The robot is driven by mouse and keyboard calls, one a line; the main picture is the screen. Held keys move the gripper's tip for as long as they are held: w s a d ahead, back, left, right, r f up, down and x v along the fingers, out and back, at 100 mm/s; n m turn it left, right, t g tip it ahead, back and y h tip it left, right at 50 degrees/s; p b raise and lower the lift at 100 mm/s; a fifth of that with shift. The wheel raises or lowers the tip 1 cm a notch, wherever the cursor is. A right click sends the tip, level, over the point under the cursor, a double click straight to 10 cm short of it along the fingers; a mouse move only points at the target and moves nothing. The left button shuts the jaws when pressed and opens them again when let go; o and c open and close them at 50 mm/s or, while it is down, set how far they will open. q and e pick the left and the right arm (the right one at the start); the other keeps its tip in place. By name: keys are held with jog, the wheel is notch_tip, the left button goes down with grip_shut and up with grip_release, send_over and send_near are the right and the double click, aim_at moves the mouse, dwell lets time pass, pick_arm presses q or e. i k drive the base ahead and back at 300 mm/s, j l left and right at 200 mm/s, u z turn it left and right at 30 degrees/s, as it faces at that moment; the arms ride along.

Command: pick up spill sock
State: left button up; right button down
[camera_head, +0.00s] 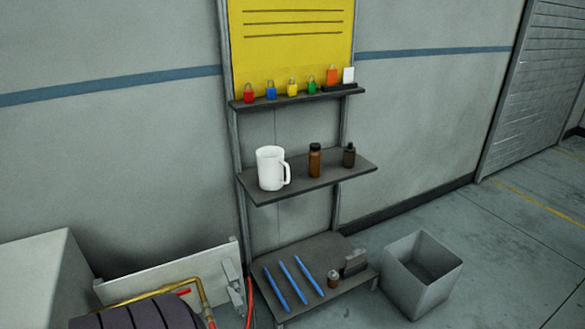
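I cannot tell for sure which thing is the spill sock. A dark, ribbed, rounded thing (137,317) shows at the bottom left, cut off by the picture's lower edge. Three slim blue rods (290,283) lie side by side on the lowest shelf (325,248). Neither of my grippers is in view.
The middle shelf (262,196) bears a white mug (270,168), a brown bottle (315,160) and a dark bottle (349,156). Several coloured padlocks (292,88) stand on the top shelf. An open grey bin (420,275) stands right of the rack, with clear floor beyond.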

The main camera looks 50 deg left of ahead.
aim_at(272, 282)
jog(key=i+u, duration=0.25)
jog(key=i, duration=0.45)
jog(key=i+l+u, duration=0.25)
jog(key=i, duration=0.5)
